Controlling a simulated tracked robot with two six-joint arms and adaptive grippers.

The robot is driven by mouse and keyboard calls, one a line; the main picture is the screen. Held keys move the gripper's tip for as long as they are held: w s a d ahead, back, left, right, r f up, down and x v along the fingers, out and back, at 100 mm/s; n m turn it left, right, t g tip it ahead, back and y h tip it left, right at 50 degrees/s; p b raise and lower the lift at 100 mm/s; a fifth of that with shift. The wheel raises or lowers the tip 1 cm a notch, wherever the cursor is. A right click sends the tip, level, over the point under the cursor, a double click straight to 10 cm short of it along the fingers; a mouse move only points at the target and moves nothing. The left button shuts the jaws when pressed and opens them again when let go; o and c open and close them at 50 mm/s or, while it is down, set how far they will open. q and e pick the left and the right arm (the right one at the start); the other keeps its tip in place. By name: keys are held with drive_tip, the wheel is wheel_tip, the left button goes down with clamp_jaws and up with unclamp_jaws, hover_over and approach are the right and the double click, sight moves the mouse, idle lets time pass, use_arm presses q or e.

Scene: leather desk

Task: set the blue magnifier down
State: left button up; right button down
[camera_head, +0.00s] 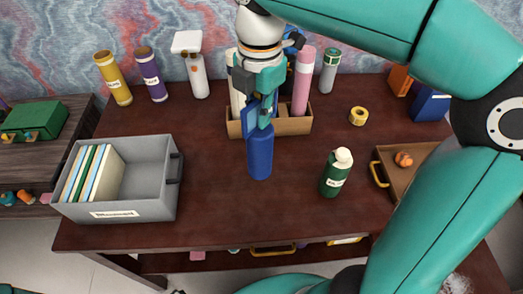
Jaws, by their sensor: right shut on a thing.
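My right gripper (262,122) comes down from above at the middle of the desk. It is shut on the blue magnifier (250,113), which shows as a narrow blue piece at the fingers and is partly hidden by them. Directly below is a blue rounded cylinder (260,155). I cannot tell whether it is part of the held thing or a separate bottle, nor whether it touches the desk. My left gripper is out of view.
The brown desk (215,205) has bare room at front and left of centre. A grey bin (150,185) with upright books stands left. A green bottle (336,174) stands right of the gripper, a wooden tray (385,155) farther right. A cardboard organizer (292,125) sits behind.

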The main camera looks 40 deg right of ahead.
sight(259, 154)
wheel_tip(259, 154, down, 12)
drive_tip(key=shift+f+b, duration=0.25)
drive_tip(key=shift+b, duration=0.15)
drive_tip(key=shift+f, duration=0.1)
drive_tip(key=c, duration=1.2)
unclamp_jaws()
drive_tip(key=shift+c, duration=0.2)
wheel_tip(259, 154, up, 12)
drive_tip(key=shift+r+p, duration=0.15)
drive_tip(key=shift+p, duration=0.4)
